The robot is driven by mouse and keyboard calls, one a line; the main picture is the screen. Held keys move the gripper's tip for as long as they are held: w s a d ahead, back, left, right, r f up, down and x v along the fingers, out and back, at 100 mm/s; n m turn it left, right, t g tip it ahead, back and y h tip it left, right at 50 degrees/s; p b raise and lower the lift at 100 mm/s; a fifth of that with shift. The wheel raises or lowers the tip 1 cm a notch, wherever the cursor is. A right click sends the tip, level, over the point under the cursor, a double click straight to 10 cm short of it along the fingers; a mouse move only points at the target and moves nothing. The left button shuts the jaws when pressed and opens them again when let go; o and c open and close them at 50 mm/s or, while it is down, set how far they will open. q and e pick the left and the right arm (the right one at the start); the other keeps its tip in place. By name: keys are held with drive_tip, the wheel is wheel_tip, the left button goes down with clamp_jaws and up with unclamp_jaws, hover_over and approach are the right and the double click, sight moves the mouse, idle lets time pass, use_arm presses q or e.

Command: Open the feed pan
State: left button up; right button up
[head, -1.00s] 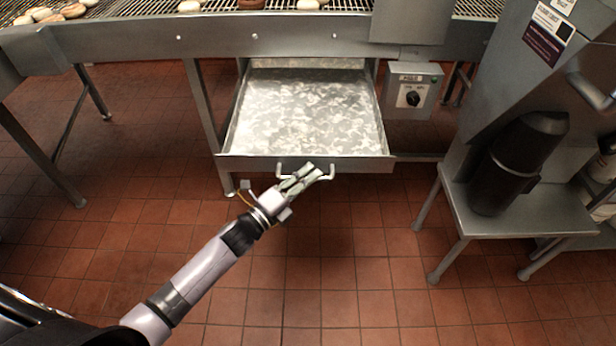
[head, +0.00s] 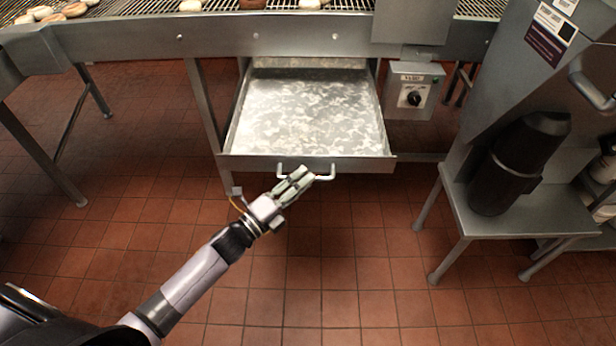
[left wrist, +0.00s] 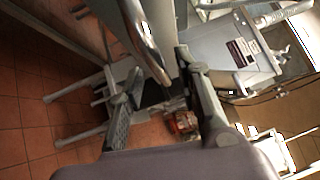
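The feed pan (head: 310,120) is a shallow metal drawer with a mottled floor. In the head view it stands pulled out below the conveyor, its inside showing and empty. Its front carries a pale bar handle (head: 325,176). My left gripper (head: 298,178) is at the left part of this handle, overlapping it in the picture; I cannot tell whether it touches. In the left wrist view my left gripper's fingers (left wrist: 163,100) stand apart with a gap between them. A shiny metal bar, probably the handle, runs close above them there. My right gripper is not in view.
The conveyor (head: 310,38) with several round pieces runs above the pan. A control box with a black knob (head: 414,98) hangs right of it. A metal stand (head: 540,215) with a black cylinder (head: 515,165) is at the right. The tiled floor ahead is clear.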

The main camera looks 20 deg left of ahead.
use_arm(q)
drive_tip(key=v, duration=0.9)
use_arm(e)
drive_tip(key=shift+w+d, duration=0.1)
use_arm(q)
drive_tip(key=shift+s+a+f, duration=0.1)
drive_tip(key=shift+s+a, duration=0.05)
